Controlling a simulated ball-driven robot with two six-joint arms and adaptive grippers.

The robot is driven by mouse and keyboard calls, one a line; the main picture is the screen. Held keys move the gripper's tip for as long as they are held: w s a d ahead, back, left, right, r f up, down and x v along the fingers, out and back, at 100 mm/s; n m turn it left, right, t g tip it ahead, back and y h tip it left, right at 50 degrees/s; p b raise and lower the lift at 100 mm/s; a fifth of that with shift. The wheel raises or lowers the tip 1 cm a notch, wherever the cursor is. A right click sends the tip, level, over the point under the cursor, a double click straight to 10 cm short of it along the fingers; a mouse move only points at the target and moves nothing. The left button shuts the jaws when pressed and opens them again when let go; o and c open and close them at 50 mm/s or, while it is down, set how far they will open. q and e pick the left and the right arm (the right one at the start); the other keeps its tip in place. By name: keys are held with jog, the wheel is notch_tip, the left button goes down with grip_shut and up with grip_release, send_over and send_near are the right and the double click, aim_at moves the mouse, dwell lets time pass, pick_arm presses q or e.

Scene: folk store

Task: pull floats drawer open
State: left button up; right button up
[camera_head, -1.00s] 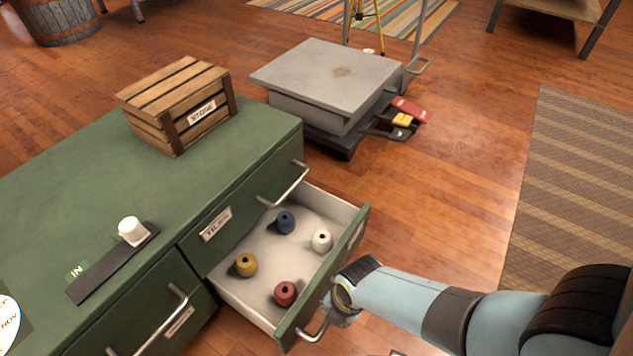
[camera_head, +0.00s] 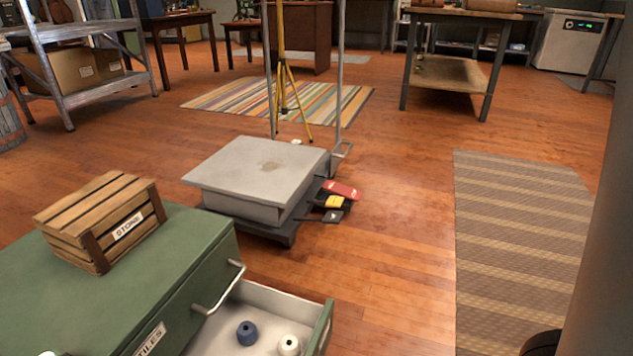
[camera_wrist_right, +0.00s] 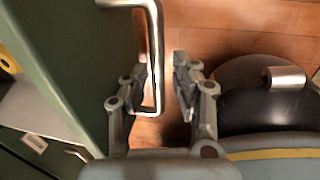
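A lower drawer (camera_head: 268,297) of the green cabinet (camera_head: 125,300) stands open, with a white interior. A blue float (camera_head: 247,333) and a white float (camera_head: 289,346) lie in it. The near part of the drawer is cut off by the frame. In the right wrist view, a green drawer front (camera_wrist_right: 88,70) carries a metal bar handle (camera_wrist_right: 156,50). My right gripper (camera_wrist_right: 157,85) is open, with its fingers on either side of the handle bar; the bar is nearer the left finger. A yellow piece shows at the left edge there. My left gripper is in neither view.
A wooden crate (camera_head: 103,225) labelled STONE sits on the cabinet top. A grey platform scale (camera_head: 262,175) stands on the floor behind, with coloured pieces beside it. A striped mat (camera_head: 520,250) lies at right. The wooden floor between is clear.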

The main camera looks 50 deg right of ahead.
jog(key=shift+o, duration=0.5)
jog(key=shift+w, duration=0.1)
jog(key=shift+r, duration=0.1)
notch_tip(320, 180, up, 12)
jog(key=s, duration=0.2)
jog(key=shift+d, duration=0.35)
jog(key=shift+s+f, duration=0.15)
jog(key=shift+f, duration=0.05)
